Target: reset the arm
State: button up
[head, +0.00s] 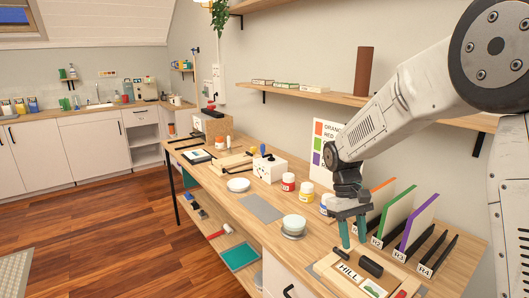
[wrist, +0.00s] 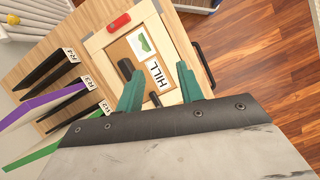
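My gripper (head: 352,240) points down over the front right of the wooden workbench (head: 215,185). Its two green fingers stand apart with nothing between them, as the wrist view also shows (wrist: 159,74). Below it is a wooden framed tray (head: 330,283) with a card reading HILL (head: 348,272). The tray also shows in the wrist view (wrist: 103,42), with the HILL card (wrist: 156,75), a green picture card (wrist: 143,43), a black block (wrist: 125,68) and a red piece (wrist: 119,22). The fingers look above the tray; the exact gap cannot be told.
Slotted racks with orange, green (head: 399,207) and purple (head: 416,222) panels stand close right of my gripper. A shelf (head: 330,95) runs along the wall behind. Open wooden floor (head: 100,225) lies left.

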jog(key=s+d+r+m+t, duration=0.1)
jog(key=s+r, duration=0.3)
jog(key=s, duration=0.5)
jog(key=s+d+r+m+t+y, duration=0.1)
jog(key=s+r, duration=0.3)
jog(key=s, duration=0.6)
jog(key=s+d+r+m+t, duration=0.1)
jog(key=s+r+m+t, duration=0.1)
jog(key=s, duration=0.7)
jog(key=shift+s+d+r+t+y, duration=0.35)
jog(key=shift+r+t, duration=0.35)
jog(key=shift+r, duration=0.25)
